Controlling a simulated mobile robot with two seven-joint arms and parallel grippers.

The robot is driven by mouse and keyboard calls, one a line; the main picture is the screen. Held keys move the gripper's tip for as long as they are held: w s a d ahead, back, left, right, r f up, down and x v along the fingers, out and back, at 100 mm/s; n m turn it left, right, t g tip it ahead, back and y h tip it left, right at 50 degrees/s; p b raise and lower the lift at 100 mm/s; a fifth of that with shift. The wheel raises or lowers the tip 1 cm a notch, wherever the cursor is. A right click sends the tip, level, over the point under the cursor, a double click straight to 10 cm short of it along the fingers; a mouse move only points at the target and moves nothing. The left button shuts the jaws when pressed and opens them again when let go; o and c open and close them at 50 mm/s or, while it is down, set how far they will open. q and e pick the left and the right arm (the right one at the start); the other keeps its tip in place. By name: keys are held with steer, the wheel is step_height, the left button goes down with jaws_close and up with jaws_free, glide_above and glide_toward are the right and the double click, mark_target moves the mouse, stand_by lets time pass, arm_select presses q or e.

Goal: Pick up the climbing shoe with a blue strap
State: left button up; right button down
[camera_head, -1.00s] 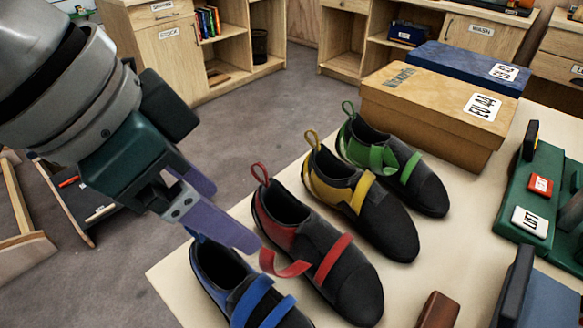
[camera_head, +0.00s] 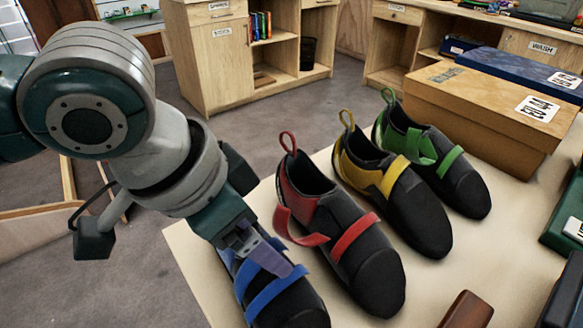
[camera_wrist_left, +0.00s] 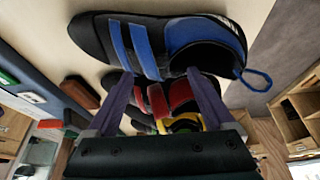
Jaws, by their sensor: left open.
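The climbing shoe with blue straps (camera_head: 290,302) is black and blue and stands at the near left of the table, partly covered by my left arm. In the left wrist view the shoe (camera_wrist_left: 183,38) lies across the top, with its two blue straps and heel loop showing. My left gripper (camera_head: 284,266) is over this shoe in the head view. In the wrist view its two purple fingers (camera_wrist_left: 158,73) are spread and empty, tips at the shoe's near side edge. Contact cannot be told. My right gripper is not in view.
A red-strapped shoe (camera_head: 372,268) stands close beside the blue one, then a yellow-strapped shoe (camera_head: 420,215) and a green-strapped shoe (camera_head: 462,180). A cardboard shoebox (camera_head: 470,110) is behind them. A brown block (camera_head: 466,312) lies at the front.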

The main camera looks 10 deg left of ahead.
arm_select(q)
steer(key=shift+f, duration=0.2)
steer(key=c, duration=1.4)
steer(key=shift+a+f, duration=0.1)
